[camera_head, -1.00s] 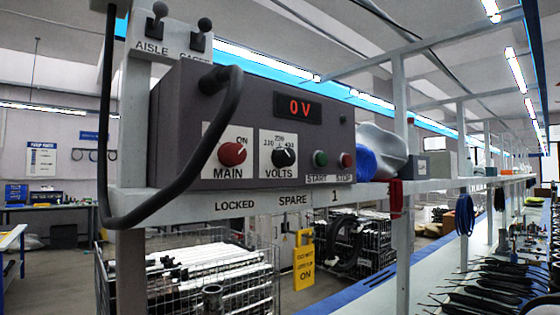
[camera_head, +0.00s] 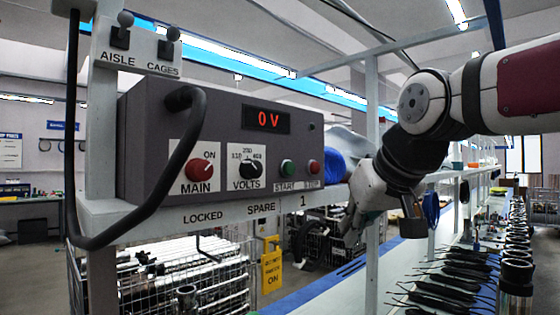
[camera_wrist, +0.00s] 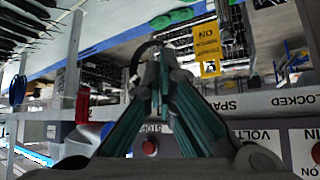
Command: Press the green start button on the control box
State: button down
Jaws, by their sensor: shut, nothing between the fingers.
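The grey control box (camera_head: 222,135) sits on the shelf at left centre in the head view, its red display reading 0 V. Its green start button (camera_head: 287,168) is at the lower right of the front, left of the red stop button (camera_head: 313,168). The red MAIN knob (camera_head: 198,170) and black VOLTS knob (camera_head: 251,169) are further left. My gripper (camera_head: 350,238) is right of the box, below shelf level and apart from the buttons. In the upside-down wrist view my gripper (camera_wrist: 160,58) has its fingertips together, empty. The stop button (camera_wrist: 150,147) shows between the fingers; the start button is hidden there.
The shelf edge (camera_head: 225,213) runs under the box, with a post (camera_head: 372,275) near my gripper. A black cable (camera_head: 72,140) loops at the left. A blue roll (camera_head: 334,166) lies right of the box. Wire cages (camera_head: 160,275) stand below.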

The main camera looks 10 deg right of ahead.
aim_at(290, 169)
jog(key=w+r+t+p, duration=0.1)
jog(key=w+r, duration=0.5)
jog(key=r, duration=0.3)
jog(key=shift+d+t, duration=0.25)
jog(key=shift+t, duration=0.15)
jog(key=shift+r, duration=0.1)
jog(key=w+a+b, duration=0.1)
jog(key=w+a, duration=0.4)
jog(key=w, duration=0.2)
jog(key=shift+w, duration=0.15)
dwell(1.0)
jog(key=shift+w+a, duration=0.2)
jog(key=shift+w, duration=0.1)
jog(key=shift+w+a, duration=0.35)
jog(key=shift+w, duration=0.2)
dwell(0.9)
jog(key=shift+s, duration=0.15)
jog(key=shift+s+d, duration=0.55)
jog(key=shift+s, duration=0.2)
